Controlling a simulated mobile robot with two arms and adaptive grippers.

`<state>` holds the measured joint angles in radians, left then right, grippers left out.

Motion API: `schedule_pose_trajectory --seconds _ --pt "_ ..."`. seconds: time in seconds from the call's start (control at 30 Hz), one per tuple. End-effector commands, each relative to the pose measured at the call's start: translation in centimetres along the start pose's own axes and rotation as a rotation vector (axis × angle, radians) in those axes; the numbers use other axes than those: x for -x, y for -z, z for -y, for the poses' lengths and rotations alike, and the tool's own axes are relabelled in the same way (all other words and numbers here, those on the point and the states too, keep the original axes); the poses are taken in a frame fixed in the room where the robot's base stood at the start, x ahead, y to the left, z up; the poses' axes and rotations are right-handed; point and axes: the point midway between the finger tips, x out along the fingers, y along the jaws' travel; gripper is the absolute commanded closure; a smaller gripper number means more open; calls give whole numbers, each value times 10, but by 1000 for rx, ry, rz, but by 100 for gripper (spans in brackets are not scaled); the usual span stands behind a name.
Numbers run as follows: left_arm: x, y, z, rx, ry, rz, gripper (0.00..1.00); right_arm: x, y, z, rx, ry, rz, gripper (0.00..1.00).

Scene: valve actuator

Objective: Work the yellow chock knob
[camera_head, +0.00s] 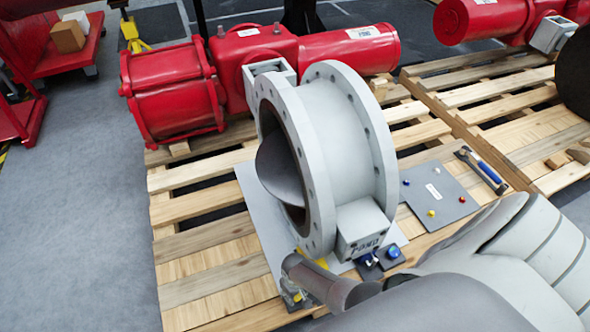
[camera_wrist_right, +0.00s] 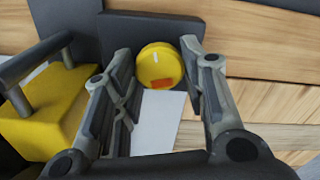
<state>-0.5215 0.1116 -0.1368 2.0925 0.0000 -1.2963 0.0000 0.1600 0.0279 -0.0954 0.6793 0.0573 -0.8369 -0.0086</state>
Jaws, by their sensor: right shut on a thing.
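The yellow chock knob (camera_wrist_right: 160,66) is a round yellow disc with a white mark and an orange-red patch, on a dark plate in the right wrist view. My right gripper (camera_wrist_right: 162,75) has one finger on each side of it and is shut on it. A yellow block (camera_wrist_right: 45,112) with a grey bar handle stands left of the fingers. In the head view my right arm reaches in from the bottom right, with its gripper (camera_head: 292,300) low beside the grey valve (camera_head: 345,140). The knob is mostly hidden there by my arm. My left gripper is not in view.
The valve stands on a wooden pallet (camera_head: 205,290). A blue button (camera_head: 393,251) is near its foot. A grey plate with small coloured knobs (camera_head: 445,188) and a blue-handled tool (camera_head: 480,170) lie to the right. A red actuator (camera_head: 250,70) lies behind. Floor at left is clear.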

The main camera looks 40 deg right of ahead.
Motion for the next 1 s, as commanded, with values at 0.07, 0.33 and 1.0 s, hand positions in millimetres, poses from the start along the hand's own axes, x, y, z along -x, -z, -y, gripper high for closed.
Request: schedule_pose_trajectory --seconds 0.07,0.33,1.0 --pt "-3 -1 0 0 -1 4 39 0 -1 0 -39 0 2 85" --pt "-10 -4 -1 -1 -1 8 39 0 -1 0 -117 0 2 85" --pt "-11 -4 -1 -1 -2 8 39 0 -1 0 -130 0 1 39"
